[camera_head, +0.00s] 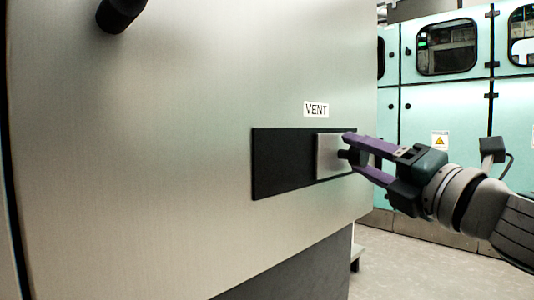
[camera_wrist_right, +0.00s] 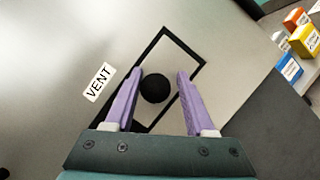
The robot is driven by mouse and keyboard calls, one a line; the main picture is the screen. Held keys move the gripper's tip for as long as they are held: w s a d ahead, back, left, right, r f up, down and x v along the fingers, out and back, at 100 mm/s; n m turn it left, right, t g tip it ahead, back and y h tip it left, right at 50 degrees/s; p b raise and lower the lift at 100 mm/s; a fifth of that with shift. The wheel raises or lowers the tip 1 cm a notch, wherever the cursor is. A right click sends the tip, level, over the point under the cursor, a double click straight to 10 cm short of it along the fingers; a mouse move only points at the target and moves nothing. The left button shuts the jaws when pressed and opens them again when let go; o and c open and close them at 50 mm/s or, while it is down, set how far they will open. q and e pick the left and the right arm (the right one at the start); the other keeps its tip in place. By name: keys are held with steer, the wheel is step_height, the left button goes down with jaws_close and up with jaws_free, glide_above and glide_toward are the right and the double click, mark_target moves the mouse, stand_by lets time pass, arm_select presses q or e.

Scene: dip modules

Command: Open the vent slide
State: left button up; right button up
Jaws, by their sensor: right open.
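The vent slide (camera_head: 329,157) is a light metal plate at the right end of a black recessed track (camera_head: 283,162), below a white VENT label (camera_head: 316,110). A round black knob (camera_wrist_right: 155,88) sticks out of the slide (camera_wrist_right: 178,58). My right gripper (camera_head: 350,154) is at the slide, coming in from the right. In the right wrist view its purple fingers (camera_wrist_right: 158,76) are open, one on each side of the knob, with gaps showing. The left gripper is not in view.
The slide sits in a large brushed metal panel (camera_head: 150,150). A black cylindrical part (camera_head: 118,12) juts out at the top left. Teal cabinets (camera_head: 445,100) stand behind on the right. Several coloured boxes (camera_wrist_right: 304,42) show at the right wrist view's upper right.

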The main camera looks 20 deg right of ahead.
steer(key=shift+o, duration=1.3)
steer(key=shift+r, duration=0.1)
steer(key=shift+s, duration=0.6)
steer(key=p+v, duration=0.1)
steer(key=v, duration=0.7)
steer(key=shift+s+f, duration=0.2)
steer(key=shift+s, duration=0.15)
steer(key=shift+r, duration=0.1)
